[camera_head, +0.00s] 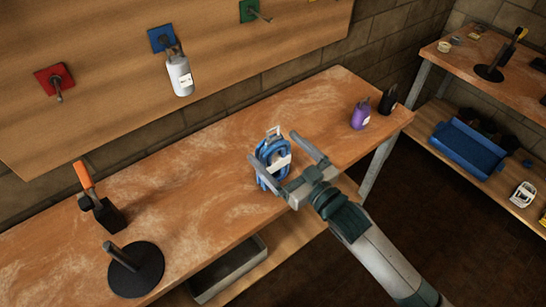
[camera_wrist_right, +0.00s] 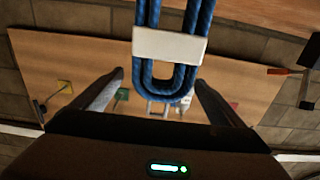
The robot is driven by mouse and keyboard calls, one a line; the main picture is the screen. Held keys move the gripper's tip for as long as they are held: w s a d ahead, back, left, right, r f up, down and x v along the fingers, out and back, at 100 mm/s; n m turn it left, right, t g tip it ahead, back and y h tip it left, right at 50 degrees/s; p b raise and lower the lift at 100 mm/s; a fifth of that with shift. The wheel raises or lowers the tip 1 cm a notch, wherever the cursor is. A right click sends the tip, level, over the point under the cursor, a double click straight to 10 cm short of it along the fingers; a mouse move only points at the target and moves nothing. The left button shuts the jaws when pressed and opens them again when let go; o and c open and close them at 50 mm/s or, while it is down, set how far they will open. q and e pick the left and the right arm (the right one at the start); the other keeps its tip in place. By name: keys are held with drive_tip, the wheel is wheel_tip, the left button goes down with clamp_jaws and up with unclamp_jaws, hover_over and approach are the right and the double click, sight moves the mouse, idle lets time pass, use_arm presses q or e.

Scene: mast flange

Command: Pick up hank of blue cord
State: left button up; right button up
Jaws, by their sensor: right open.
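The hank of blue cord (camera_head: 271,158) with a white band stands on the wooden workbench (camera_head: 200,185). My right gripper (camera_head: 279,157) is open, with one finger on each side of the hank in the head view. In the right wrist view the looped cord (camera_wrist_right: 169,75) and its white band appear between and beyond the open fingers of my right gripper (camera_wrist_right: 161,80). Whether a finger touches the cord cannot be told. My left gripper is not in view.
A purple bottle (camera_head: 361,114) and a black bottle (camera_head: 388,99) stand at the bench's right end. A black disc stand (camera_head: 136,270) and an orange-handled tool in a black block (camera_head: 108,214) are at left. A pegboard (camera_head: 120,60) with a hanging white bottle (camera_head: 180,76) rises behind.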

drive_tip(key=shift+w+a, duration=0.2)
drive_tip(key=shift+w+a+r+p, duration=0.25)
drive_tip(key=shift+w+p, duration=0.05)
drive_tip(key=shift+p, duration=0.05)
drive_tip(key=p+x, duration=0.2)
drive_tip(key=x, duration=0.2)
drive_tip(key=shift+w+a+r, duration=0.1)
drive_tip(key=shift+a, duration=0.05)
drive_tip(key=shift+c, duration=0.3)
drive_tip(key=c, duration=1.5)
